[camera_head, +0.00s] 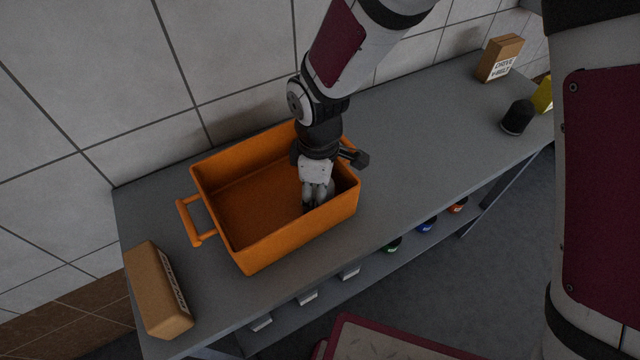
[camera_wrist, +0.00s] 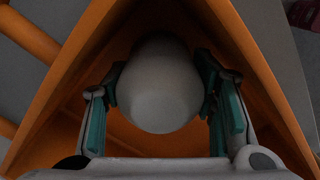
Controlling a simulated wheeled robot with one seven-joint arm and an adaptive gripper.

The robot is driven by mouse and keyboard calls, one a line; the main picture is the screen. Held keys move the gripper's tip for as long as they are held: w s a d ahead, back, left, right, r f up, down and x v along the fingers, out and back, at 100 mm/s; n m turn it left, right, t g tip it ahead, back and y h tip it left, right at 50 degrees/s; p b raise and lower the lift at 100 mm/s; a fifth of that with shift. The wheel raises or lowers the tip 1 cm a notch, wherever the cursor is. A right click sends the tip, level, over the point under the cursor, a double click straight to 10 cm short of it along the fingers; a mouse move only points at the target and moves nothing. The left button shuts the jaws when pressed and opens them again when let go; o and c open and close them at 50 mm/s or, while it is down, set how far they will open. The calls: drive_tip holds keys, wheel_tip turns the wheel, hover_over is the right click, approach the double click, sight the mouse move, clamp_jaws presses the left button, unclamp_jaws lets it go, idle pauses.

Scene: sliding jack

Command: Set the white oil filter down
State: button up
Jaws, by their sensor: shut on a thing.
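The white oil filter (camera_wrist: 160,85) shows in the wrist view as a rounded pale shape between the two finger pads of my gripper (camera_wrist: 163,100). My gripper is shut on it, with a pad against each side. In the head view my gripper (camera_head: 317,195) reaches down inside the right end of an orange bin (camera_head: 240,252). The filter is hidden or too dark to make out in the head view. I cannot tell whether it touches the bin floor. The rest of the bin looks empty.
The bin stands on a grey bench (camera_head: 420,130) against a tiled wall. A cardboard box (camera_head: 157,290) lies left of it. Another box (camera_head: 499,58) and a black cylinder (camera_head: 517,117) stand at the far right. The bench between is clear. A lower shelf holds several small items.

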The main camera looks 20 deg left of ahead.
drive_tip(key=shift+f, duration=0.15)
drive_tip(key=o, duration=1.1)
wheel_tip(320, 180, up, 12)
drive_tip(key=shift+r, duration=0.2)
